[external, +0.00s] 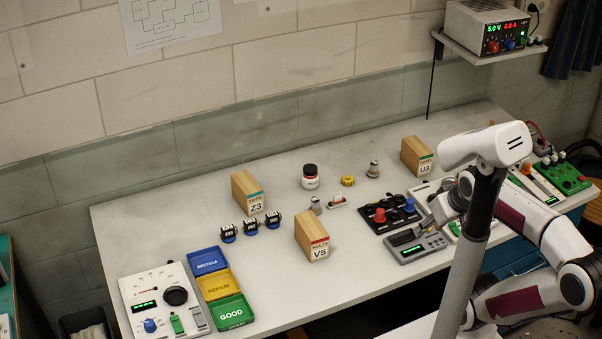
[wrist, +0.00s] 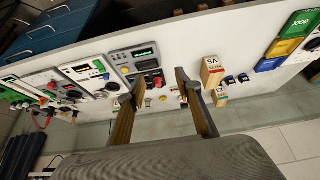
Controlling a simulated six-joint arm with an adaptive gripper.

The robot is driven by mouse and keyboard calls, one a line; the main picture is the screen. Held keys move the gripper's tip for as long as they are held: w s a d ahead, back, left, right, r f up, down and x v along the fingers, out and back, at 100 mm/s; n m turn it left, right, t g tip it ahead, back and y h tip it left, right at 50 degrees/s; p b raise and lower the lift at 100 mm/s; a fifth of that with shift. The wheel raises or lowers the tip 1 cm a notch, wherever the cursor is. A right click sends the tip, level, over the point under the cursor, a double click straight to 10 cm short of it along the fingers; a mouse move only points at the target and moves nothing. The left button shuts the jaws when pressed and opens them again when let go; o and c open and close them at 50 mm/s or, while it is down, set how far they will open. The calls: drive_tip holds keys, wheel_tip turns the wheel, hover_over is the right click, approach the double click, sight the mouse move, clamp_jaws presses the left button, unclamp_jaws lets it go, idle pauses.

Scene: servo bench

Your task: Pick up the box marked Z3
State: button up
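The box marked Z3 (external: 246,192) is a wooden block with a white label and a teal band. It stands upright at the back left of the bench, behind several small dark servos. In the wrist view, a box that appears to be Z3 (wrist: 220,97) is small, just right of the right finger, beyond the box marked V5 (wrist: 211,72). My gripper (wrist: 160,86) is open, with nothing between its fingers. In the external view my gripper (external: 428,220) is over the right part of the bench, far from Z3 and partly hidden by my arm.
The V5 box (external: 311,236) stands mid-bench, and another wooden box (external: 416,156) stands at the back right. Small parts and a jar (external: 310,177) lie between. Blue, yellow and green trays (external: 233,310) are at front left.

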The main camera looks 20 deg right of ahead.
drive_tip(key=o, duration=0.7)
drive_tip(key=shift+o, duration=0.2)
drive_tip(key=w+a+r+n+t+y, duration=0.15)
drive_tip(key=w+a, duration=0.25)
drive_tip(key=w, duration=0.4)
drive_tip(key=w+a+r+t+y, duration=0.15)
drive_tip(key=w+a, duration=0.25)
drive_tip(key=w, duration=0.5)
drive_tip(key=t, duration=0.3)
hover_over(249, 192)
drive_tip(key=s+d, duration=0.8)
wheel_tip(249, 192, down, 6)
drive_tip(key=w+a+f+t+h, duration=0.1)
drive_tip(key=w+a+f+t, duration=0.1)
drive_tip(key=w+a+f, duration=0.4)
wheel_tip(249, 192, down, 4)
drive_tip(key=shift+f+h, duration=0.25)
drive_tip(key=shift+h, duration=0.15)
